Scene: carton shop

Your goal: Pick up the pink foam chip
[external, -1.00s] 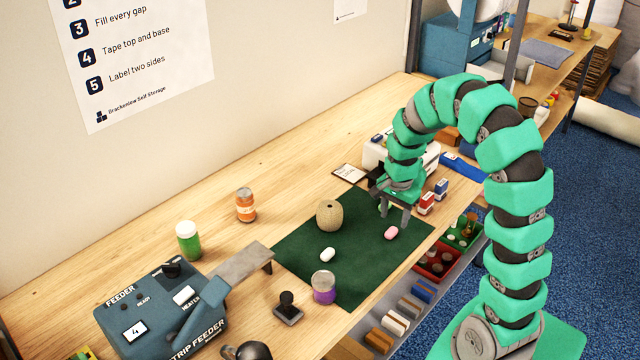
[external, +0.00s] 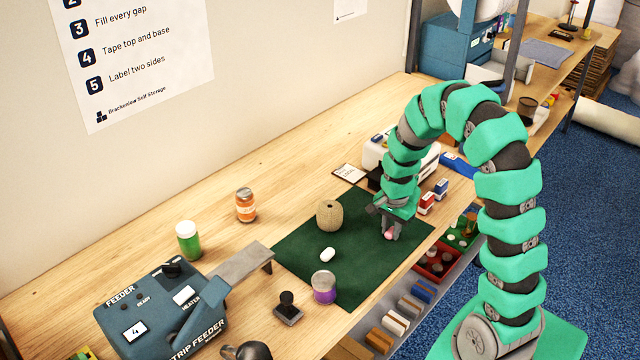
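The pink foam chip (external: 388,235) lies on the dark green mat (external: 350,275), near the mat's right side. My gripper (external: 392,232) is down at the chip, with its fingers around or just beside it. The fingers and wrist hide part of the chip. I cannot tell whether the fingers touch it or how far apart they are. A white foam chip (external: 327,254) lies on the mat to the left, clear of the gripper.
A ball of twine (external: 329,215) stands on the mat left of my gripper. A purple jar (external: 324,287) and a black stamp (external: 288,307) stand at the front. Small red and blue boxes (external: 427,203) stand right of my gripper. The mat's middle is mostly clear.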

